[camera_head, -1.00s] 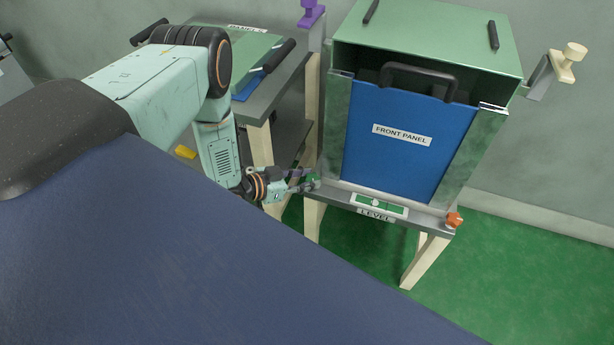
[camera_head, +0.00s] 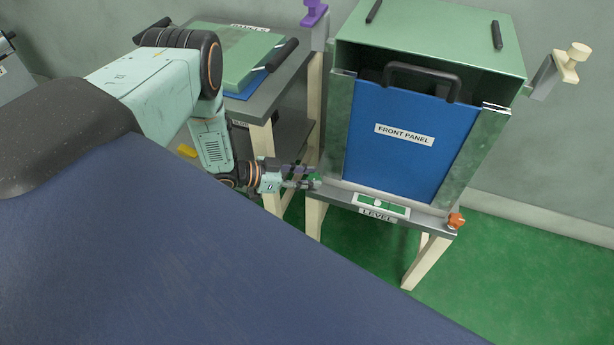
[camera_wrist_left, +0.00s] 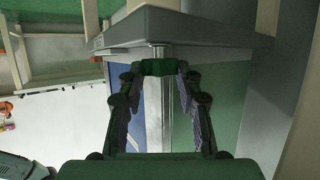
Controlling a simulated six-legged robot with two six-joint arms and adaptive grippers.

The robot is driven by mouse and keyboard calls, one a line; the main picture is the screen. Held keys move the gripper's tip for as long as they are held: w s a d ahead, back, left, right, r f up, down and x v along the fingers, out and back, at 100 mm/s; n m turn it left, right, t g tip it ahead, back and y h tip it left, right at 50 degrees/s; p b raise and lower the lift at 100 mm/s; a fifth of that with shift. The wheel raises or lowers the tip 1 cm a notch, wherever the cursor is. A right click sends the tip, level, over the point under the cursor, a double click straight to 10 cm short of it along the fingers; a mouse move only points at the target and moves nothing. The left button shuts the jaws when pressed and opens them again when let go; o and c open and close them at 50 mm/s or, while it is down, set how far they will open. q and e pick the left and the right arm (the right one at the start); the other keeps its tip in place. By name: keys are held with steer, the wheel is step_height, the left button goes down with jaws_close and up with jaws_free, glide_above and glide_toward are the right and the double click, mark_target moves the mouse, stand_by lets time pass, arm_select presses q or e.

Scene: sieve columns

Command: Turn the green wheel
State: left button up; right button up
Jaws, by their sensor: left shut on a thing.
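The green wheel (camera_wrist_left: 160,67) shows in the left wrist view, on a short metal shaft under the edge of a grey table top. My left gripper (camera_wrist_left: 160,88) is around it, with one finger on each side, shut on the wheel. In the head view the left gripper (camera_head: 308,181) is at the front left corner of the stand, and the small green wheel (camera_head: 315,180) is partly hidden by the fingers. My right gripper is not in view.
The stand holds a blue front panel (camera_head: 405,138) with a black handle. A green level (camera_head: 381,205) and an orange knob (camera_head: 455,220) are along its front edge. A purple knob (camera_head: 313,12) and a cream knob (camera_head: 577,51) stick out at the sides. A side table (camera_head: 262,105) stands left.

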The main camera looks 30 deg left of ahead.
arm_select(q)
steer(key=o, duration=1.2)
steer(key=shift+c, duration=0.2)
step_height(320, 180, up, 10)
